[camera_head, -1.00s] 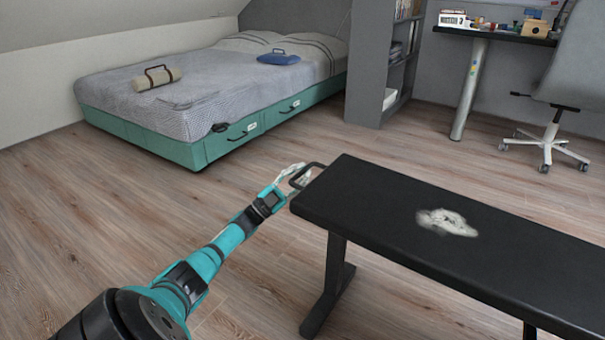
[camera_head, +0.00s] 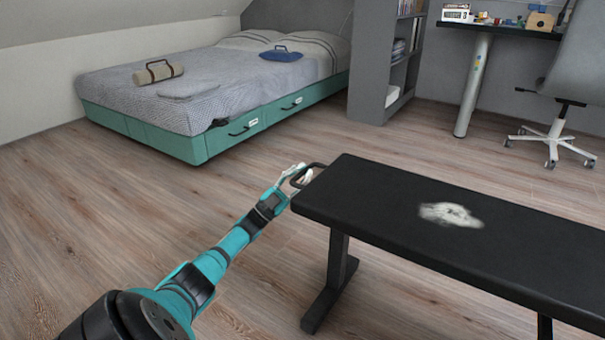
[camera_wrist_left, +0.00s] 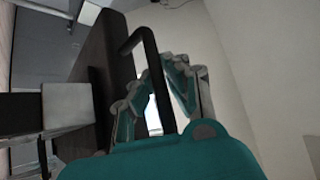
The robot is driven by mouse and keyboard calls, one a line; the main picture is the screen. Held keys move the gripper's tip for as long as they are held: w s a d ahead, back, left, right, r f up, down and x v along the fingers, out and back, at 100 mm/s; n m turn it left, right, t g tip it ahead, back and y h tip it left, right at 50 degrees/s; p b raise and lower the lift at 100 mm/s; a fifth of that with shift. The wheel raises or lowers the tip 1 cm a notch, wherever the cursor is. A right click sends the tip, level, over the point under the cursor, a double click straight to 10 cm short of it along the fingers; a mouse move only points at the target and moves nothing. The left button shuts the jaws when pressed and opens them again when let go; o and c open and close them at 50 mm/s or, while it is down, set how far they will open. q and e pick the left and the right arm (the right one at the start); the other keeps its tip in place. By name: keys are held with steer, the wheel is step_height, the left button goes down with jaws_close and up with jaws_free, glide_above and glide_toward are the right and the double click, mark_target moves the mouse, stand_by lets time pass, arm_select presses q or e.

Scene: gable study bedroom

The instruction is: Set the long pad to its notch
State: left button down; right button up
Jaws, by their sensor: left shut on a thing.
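The long pad (camera_head: 375,207) is a black bench top with a pale worn patch, running from the middle of the head view to its right edge. It looks about level. A black loop handle (camera_head: 317,164) sticks out from its near left end. My left gripper (camera_head: 298,174) is shut on this handle. In the left wrist view the dark handle (camera_wrist_left: 137,38) passes between the teal and grey fingers (camera_wrist_left: 158,95). A dark support leg (camera_head: 337,275) stands under the pad. The notch is not visible. My right gripper is out of view.
A bed (camera_head: 200,147) with a teal base stands at the back left, carrying a rolled beige bundle (camera_head: 157,72) and a blue item (camera_head: 281,54). A grey shelf (camera_head: 370,65), a desk and an office chair (camera_head: 553,140) stand behind. Wood floor is clear left of the bench.

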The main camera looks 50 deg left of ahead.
arm_select(q)
steer(key=c, duration=1.3)
jaws_free()
steer(key=shift+d+f, duration=0.2)
steer(key=shift+f, duration=0.9)
steer(key=shift+c, duration=0.2)
steer(key=shift+r, duration=0.15)
steer(key=shift+a+r, duration=0.15)
steer(key=v, duration=1.2)
steer(key=shift+s, duration=0.15)
steer(key=shift+r, duration=0.1)
